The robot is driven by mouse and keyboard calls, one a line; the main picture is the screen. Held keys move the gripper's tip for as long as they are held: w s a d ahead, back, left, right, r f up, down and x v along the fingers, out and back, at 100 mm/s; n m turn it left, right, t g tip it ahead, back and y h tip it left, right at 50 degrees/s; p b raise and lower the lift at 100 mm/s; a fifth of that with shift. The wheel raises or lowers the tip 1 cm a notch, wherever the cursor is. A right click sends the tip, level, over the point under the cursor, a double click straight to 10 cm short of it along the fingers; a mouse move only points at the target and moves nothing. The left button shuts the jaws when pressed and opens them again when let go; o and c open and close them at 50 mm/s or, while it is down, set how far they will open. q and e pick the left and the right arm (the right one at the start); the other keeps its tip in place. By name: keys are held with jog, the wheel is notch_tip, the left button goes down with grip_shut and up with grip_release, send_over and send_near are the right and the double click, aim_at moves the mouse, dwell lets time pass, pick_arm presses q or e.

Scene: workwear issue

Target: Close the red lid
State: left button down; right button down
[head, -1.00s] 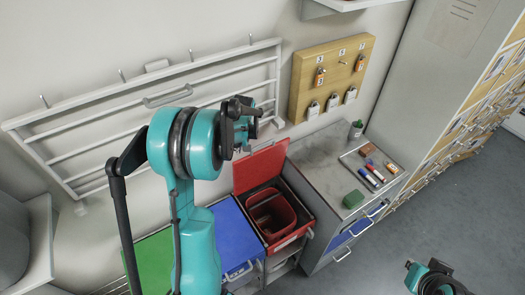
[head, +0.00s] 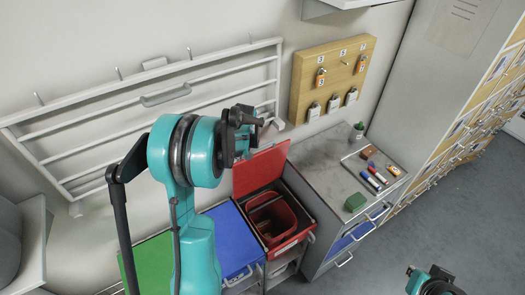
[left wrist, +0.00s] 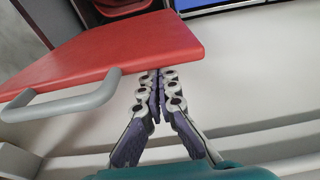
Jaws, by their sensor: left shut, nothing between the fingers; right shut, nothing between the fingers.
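The red lid (head: 262,170) stands raised, hinged at the back of a red-rimmed bin compartment, with its red inner bucket (head: 272,215) uncovered. In the left wrist view the lid (left wrist: 110,45) is a flat red panel with a grey bar handle (left wrist: 65,103) along its edge. My left gripper (head: 256,121) is above and behind the lid's upper edge. In the left wrist view its closed, empty fingers (left wrist: 155,75) are at the lid's edge, right of the handle; I cannot tell whether they touch. My right gripper (head: 437,273) is at the lower right, far from the lid, shut and empty.
Closed blue (head: 235,240) and green (head: 148,262) lids lie left of the red bin. A grey cabinet (head: 320,165) with a tray of markers stands to its right. A white wall rack (head: 100,115) and a key board (head: 331,78) are behind. The floor at right is clear.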

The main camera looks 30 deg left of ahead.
pick_arm(q)
jog(key=shift+s+d+b, duration=0.5)
jog(key=shift+s+d, duration=1.05)
jog(key=shift+d, duration=1.45)
jog(key=w+a+p+v, duration=0.1)
jog(key=a+p+v, duration=0.1)
jog(key=p+v, duration=0.4)
jog(key=v, duration=0.3)
jog(key=shift+r+p, duration=0.4)
jog(key=shift+w, duration=0.1)
jog(key=s+d+f+m+t+h+b, duration=0.1)
jog(key=s+d+f+m+t+b, duration=0.2)
jog(key=s+d+f+m+b, duration=0.3)
jog(key=s+d+f+m+t+h+b, duration=0.1)
jog(key=s+d+f+m+b, duration=0.5)
jog(key=d+b, duration=0.8)
jog(key=s+f+t+b, duration=0.1)
jog(key=s+b, duration=0.1)
jog(key=shift+s+d+f+m+t, duration=0.25)
jog(key=shift+s+f+m+t, duration=0.05)
jog(key=shift+s+f+t, duration=0.1)
